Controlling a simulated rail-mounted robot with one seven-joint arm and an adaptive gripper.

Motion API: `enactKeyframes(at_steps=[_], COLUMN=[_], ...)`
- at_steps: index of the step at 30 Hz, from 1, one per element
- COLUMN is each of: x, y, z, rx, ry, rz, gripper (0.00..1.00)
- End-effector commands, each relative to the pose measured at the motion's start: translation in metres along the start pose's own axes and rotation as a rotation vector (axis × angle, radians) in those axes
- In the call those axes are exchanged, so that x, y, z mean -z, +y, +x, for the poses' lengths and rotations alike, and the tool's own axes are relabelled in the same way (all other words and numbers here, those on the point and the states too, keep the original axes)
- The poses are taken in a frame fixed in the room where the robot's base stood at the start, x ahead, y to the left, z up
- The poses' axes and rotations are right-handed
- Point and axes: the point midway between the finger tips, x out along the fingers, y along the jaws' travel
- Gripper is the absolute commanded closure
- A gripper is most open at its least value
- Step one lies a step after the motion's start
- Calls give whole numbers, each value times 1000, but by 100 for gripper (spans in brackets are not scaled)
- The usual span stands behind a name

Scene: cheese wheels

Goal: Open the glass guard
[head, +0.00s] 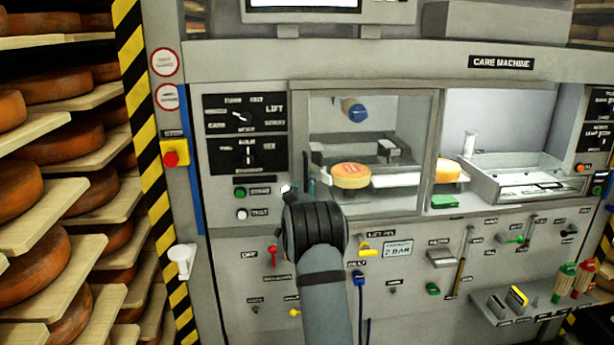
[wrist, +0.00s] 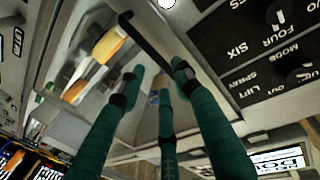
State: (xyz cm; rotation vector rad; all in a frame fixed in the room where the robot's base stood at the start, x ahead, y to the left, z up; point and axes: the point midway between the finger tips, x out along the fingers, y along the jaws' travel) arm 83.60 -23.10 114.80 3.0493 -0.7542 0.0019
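The glass guard (head: 372,112) is a clear pane in a grey frame on the care machine, and it looks shut. An orange cheese wheel (head: 351,176) sits behind the pane. My gripper (head: 308,187) is at the guard's lower left edge, mostly hidden behind my own wrist in the head view. In the wrist view, my gripper (wrist: 158,74) has its green fingers spread, with a gap between the tips. A black bar handle (wrist: 152,45) on the guard runs diagonally beyond the gap, its near end by the right-hand fingertip. I cannot tell whether they touch.
A dial panel (head: 245,135) is left of the guard. An open bay with a clear tray (head: 530,185) is to the right. Valves and a yellow lever (head: 366,252) sit below. Shelves of cheese (head: 60,180) stand at far left.

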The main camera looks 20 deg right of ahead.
Motion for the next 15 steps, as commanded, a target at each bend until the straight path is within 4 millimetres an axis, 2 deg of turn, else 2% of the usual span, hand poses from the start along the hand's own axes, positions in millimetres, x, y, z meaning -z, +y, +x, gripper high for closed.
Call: enactKeyframes(at_steps=[1,6,15], x=[5,3,1], y=[0,0,0], z=[10,37,63], rx=[0,1,2], ry=[0,-1,-1], rz=[-1,-1,-2], gripper=[67,67,67])
